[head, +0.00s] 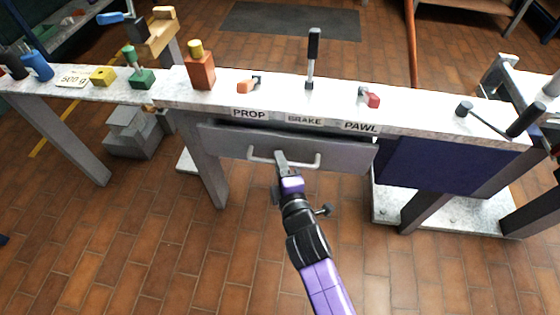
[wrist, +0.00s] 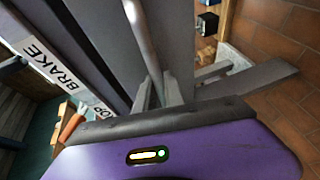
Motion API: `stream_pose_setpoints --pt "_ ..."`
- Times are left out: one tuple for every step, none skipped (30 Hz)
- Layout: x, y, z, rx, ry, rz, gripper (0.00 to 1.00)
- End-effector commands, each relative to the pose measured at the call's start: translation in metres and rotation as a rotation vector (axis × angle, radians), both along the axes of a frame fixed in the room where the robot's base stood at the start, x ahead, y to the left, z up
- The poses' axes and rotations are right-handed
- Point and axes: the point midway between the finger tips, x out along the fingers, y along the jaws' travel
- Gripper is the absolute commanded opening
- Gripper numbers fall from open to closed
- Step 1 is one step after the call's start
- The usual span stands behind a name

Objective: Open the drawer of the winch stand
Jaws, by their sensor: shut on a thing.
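The winch stand (head: 440,122) has a pale speckled top with labels PROP, BRAKE and PAWL on its front edge. Its grey drawer (head: 225,142) is under that edge, with a dark gap showing along its top at the right. A pale bar handle (head: 312,163) runs across the drawer front. My gripper (head: 281,160) is at the middle of this handle and shut on it. In the wrist view the handle (wrist: 143,35) runs down between my fingers (wrist: 158,95), and the drawer front (wrist: 172,35) lies behind it.
An upright black-handled lever (head: 313,60), an orange lever (head: 246,86) and a red lever (head: 370,98) stand on the top. An orange block (head: 200,70) is at its left end. A dark blue panel (head: 440,165) is right of the drawer. The brick floor in front is clear.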

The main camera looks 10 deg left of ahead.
Motion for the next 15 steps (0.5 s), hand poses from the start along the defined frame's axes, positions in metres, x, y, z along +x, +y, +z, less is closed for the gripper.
stream_pose_setpoints --pt "-0.004 0.0 -0.002 -0.001 0.003 0.0 0.0" --pt "-0.007 0.0 -0.002 -0.001 0.003 0.0 0.0" --pt "-0.013 0.0 -0.003 -0.001 0.004 0.0 0.0" --pt "-0.019 0.001 -0.003 -0.002 0.004 0.002 0.0" --pt "-0.026 0.001 -0.004 -0.002 0.006 0.001 0.0" --pt "-0.035 0.001 -0.004 -0.003 0.005 0.002 0.0" --pt "-0.043 0.002 -0.005 -0.003 0.006 0.002 0.0" --pt "-0.049 0.002 -0.004 -0.003 0.005 0.003 0.0" --pt "-0.059 0.002 -0.005 -0.003 0.005 0.003 0.0" --pt "-0.065 0.002 -0.005 -0.003 0.005 0.002 0.0" --pt "-0.071 0.002 -0.005 -0.003 0.005 0.002 0.0" --pt "-0.078 0.003 -0.005 -0.003 0.005 0.002 0.0" --pt "-0.083 0.003 -0.005 -0.003 0.005 0.002 0.0" --pt "-0.087 0.003 -0.004 -0.003 0.004 0.001 0.0" --pt "-0.091 0.003 -0.004 -0.002 0.006 0.0 0.0"
